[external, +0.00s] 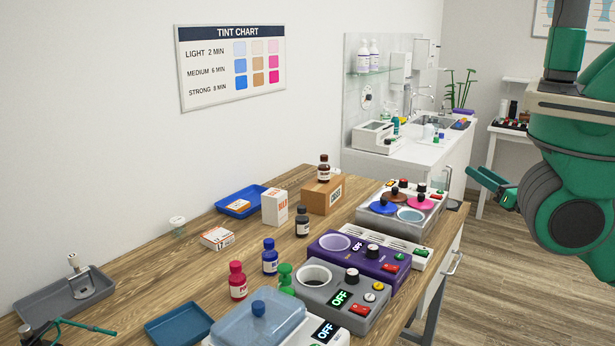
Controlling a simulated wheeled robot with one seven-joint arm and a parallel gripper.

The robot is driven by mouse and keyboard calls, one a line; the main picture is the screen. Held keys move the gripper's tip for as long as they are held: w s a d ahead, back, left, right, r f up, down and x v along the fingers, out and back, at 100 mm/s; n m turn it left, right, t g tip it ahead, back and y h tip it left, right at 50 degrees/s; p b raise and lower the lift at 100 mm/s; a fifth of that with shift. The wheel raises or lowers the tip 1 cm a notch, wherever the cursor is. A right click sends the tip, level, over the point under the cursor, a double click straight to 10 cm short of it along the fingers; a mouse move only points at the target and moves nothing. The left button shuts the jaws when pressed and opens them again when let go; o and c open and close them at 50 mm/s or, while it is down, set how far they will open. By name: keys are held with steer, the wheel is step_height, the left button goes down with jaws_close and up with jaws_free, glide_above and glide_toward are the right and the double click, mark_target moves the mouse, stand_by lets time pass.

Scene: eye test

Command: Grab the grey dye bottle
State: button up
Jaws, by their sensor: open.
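The grey dye bottle (302,223) appears to be the dark grey bottle with a black cap and a pale label. It stands upright on the wooden table (150,290), in front of the cardboard box and left of the purple device. My gripper (484,178) shows at the right, its green fingers pointing left. It is open and empty, well away from the bottle, in the air to the right of the table. My arm hides part of the gripper.
A blue bottle (270,257), a red bottle (237,281) and a green bottle (286,279) stand nearer the camera. A brown bottle (323,170) stands on the cardboard box (321,197). A purple device (340,262) and a grey device (315,290) line the right edge.

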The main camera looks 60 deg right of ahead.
steer(key=w+a+y, duration=0.2)
steer(key=w+a, duration=0.1)
steer(key=w, duration=1.1)
steer(key=n+g+y, duration=0.2)
steer(key=n+y, duration=0.2)
glide_above(305, 210)
steer(key=s+d, duration=0.9)
steer(key=d, duration=0.2)
step_height(305, 210, down, 6)
steer(key=w+a+f+n, duration=0.1)
steer(key=a, duration=0.2)
steer(key=w+a+f+n+g+y, duration=0.1)
steer(key=w+a, duration=0.1)
steer(key=a, duration=0.2)
steer(key=w+a+f+g+y, duration=0.1)
steer(key=a, duration=0.3)
steer(key=shift+w+a+f+n, duration=0.1)
steer(key=shift+w+f+n, duration=0.25)
steer(key=shift+f+n, duration=0.05)
steer(key=shift+f+x, duration=0.2)
steer(key=shift+x, duration=4.8)
jaws_close()
